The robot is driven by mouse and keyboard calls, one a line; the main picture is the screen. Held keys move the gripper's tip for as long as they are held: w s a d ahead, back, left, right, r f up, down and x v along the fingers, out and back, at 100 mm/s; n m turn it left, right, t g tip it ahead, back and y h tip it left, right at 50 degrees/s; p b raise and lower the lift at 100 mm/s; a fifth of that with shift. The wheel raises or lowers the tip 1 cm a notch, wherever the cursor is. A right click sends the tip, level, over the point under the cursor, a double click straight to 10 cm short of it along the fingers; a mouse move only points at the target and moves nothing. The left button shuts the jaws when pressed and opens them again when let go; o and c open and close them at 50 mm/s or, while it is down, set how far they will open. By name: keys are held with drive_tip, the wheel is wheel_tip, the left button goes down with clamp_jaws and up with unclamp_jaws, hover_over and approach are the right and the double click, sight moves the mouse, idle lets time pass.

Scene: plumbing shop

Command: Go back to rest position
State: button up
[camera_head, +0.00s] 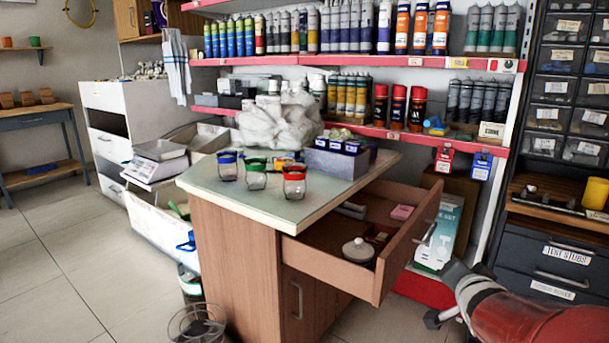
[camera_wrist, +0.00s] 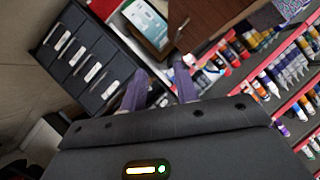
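My gripper (camera_wrist: 161,88) shows in the wrist view with its two dark purple fingers apart and nothing between them. Shelves of bottles and the dark drawer cabinet lie beyond the fingertips. In the head view my red and grey arm reaches in at the lower right, in front of the dark cabinet and right of the open drawer (camera_head: 336,262). The fingers cannot be made out clearly there. The drawer is pulled out of the wooden counter (camera_head: 238,268) and holds a pale lidded round pot (camera_head: 357,250), a pink block (camera_head: 402,212) and small dark items.
Three glass jars with blue (camera_head: 227,166), green (camera_head: 256,173) and red (camera_head: 294,182) lids stand on the counter, near a blue-grey box (camera_head: 336,161). Bottle shelves (camera_head: 360,62) line the back wall. A dark drawer cabinet (camera_head: 548,262) stands close at right. Floor (camera_head: 60,270) is clear at left.

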drive_tip(key=s+a+n+g+y+p, duration=0.1)
drive_tip(key=s+a+n+g, duration=0.2)
drive_tip(key=s, duration=0.8)
drive_tip(key=s+a+n+g+y+p, duration=0.1)
drive_tip(key=s+a+n+g+y, duration=0.1)
drive_tip(key=s+a+n+g, duration=0.2)
drive_tip(key=s+a+n, duration=0.3)
drive_tip(key=s+a, duration=0.4)
drive_tip(key=a, duration=0.1)
drive_tip(key=shift+s+a+f+y, duration=0.2)
drive_tip(key=shift+f+y, duration=0.1)
drive_tip(key=shift+f, duration=0.1)
